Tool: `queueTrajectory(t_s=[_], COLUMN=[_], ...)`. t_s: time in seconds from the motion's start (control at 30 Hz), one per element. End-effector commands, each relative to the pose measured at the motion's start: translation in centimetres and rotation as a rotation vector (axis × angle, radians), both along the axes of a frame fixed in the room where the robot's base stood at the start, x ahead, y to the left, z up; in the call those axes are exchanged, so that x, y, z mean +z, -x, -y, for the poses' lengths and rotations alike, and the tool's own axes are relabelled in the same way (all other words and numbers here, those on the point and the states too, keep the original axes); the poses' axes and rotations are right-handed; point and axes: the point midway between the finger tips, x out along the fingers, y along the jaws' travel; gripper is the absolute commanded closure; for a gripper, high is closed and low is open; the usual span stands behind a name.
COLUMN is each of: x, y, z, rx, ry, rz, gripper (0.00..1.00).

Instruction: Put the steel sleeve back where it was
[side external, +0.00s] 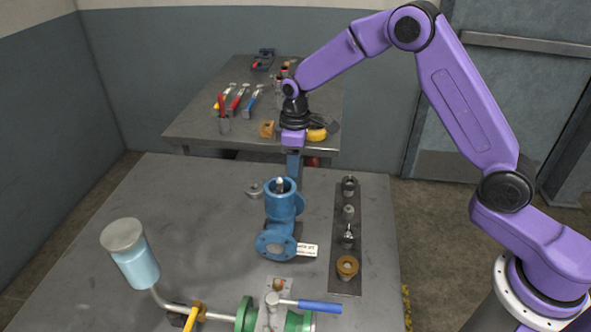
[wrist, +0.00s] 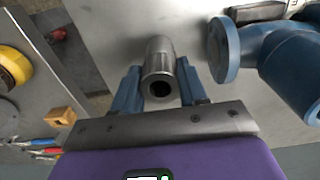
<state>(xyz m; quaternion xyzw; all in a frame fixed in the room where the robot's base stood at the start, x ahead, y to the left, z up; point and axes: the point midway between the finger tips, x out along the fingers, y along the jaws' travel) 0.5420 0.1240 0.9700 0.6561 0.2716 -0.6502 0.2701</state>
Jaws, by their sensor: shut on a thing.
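The steel sleeve (wrist: 159,62), a shiny hollow cylinder with a dark bore, is between the two blue fingers of my gripper (wrist: 158,84) in the wrist view. My gripper is shut on it. In the side view my gripper (side external: 293,165) points down just behind the blue valve body (side external: 281,205); I cannot make out the sleeve there. The valve stands upright with its top open and a light metal tip showing inside. In the wrist view the valve's flange (wrist: 222,50) is right of the sleeve, with a gap between them. A dark parts strip (side external: 343,285) lies right of the valve.
The strip carries several metal parts, with a brass ring (side external: 347,266) at its near end. A small grey part (side external: 255,191) lies left of the valve. The table's left middle is clear.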

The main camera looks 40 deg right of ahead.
Motion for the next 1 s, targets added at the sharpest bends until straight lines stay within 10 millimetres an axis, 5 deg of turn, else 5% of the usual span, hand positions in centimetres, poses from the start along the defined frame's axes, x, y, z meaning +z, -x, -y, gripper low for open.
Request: queueTrajectory(t_s=[0.2,0.57,0.6,0.67,1.0], x=[-2.7,-3.0,-3.0,-3.0,-2.8], y=[0.1,0.1,0.1,0.1,0.1], z=[0.0,0.0,0.0,0.0,0.0], rx=[0.000,-0.001,0.000,-0.001,0.000], ry=[0.001,0.001,0.001,0.001,0.001], rz=[-0.002,-0.002,-0.003,-0.002,-0.002], gripper=[0.94,0.94,0.51,0.32,0.32])
